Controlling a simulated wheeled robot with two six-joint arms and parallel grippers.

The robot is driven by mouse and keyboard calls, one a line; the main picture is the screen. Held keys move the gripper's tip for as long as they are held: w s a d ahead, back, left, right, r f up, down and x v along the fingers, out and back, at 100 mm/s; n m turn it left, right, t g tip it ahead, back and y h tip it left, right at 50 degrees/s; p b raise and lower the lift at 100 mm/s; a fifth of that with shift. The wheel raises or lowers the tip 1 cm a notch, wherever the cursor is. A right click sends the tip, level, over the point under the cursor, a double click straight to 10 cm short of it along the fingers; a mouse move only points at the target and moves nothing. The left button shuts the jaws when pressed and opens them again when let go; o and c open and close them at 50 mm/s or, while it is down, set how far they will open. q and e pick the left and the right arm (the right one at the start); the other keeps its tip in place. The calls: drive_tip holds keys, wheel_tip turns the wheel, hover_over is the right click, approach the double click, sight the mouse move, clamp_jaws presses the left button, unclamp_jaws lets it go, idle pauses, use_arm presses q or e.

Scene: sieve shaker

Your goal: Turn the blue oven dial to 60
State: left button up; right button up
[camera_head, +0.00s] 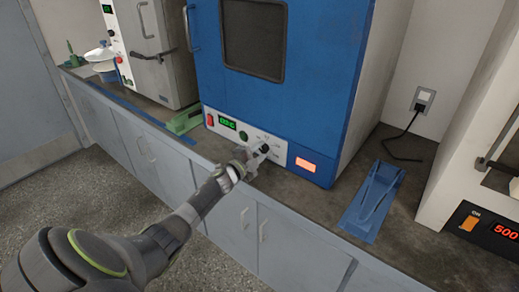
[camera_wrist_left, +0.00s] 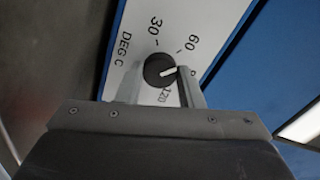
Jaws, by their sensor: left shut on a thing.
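The blue oven (camera_head: 290,95) has a white control strip with a black dial (camera_head: 264,148) near its lower edge. My left gripper (camera_head: 252,160) is at the strip, shut on the dial. In the left wrist view the dial (camera_wrist_left: 160,70) sits between the two fingers (camera_wrist_left: 160,88). Its white pointer line points to the right in that picture, between the 60 and 120 marks, toward the right finger. The 30, 60 and 120 labels show; the scale between 60 and 120 is partly hidden by that finger. My right gripper is not in view.
A red switch (camera_head: 210,120), a green display (camera_head: 227,123) and a lit orange panel (camera_head: 305,164) are on the oven front. A blue tray-like piece (camera_head: 352,218) lies on the counter at right. White machines stand on both sides.

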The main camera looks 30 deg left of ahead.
use_arm(q)
drive_tip(key=shift+n+p, duration=0.45)
drive_tip(key=shift+n, duration=0.65)
drive_tip(key=o, duration=1)
drive_tip(key=shift+c, duration=0.2)
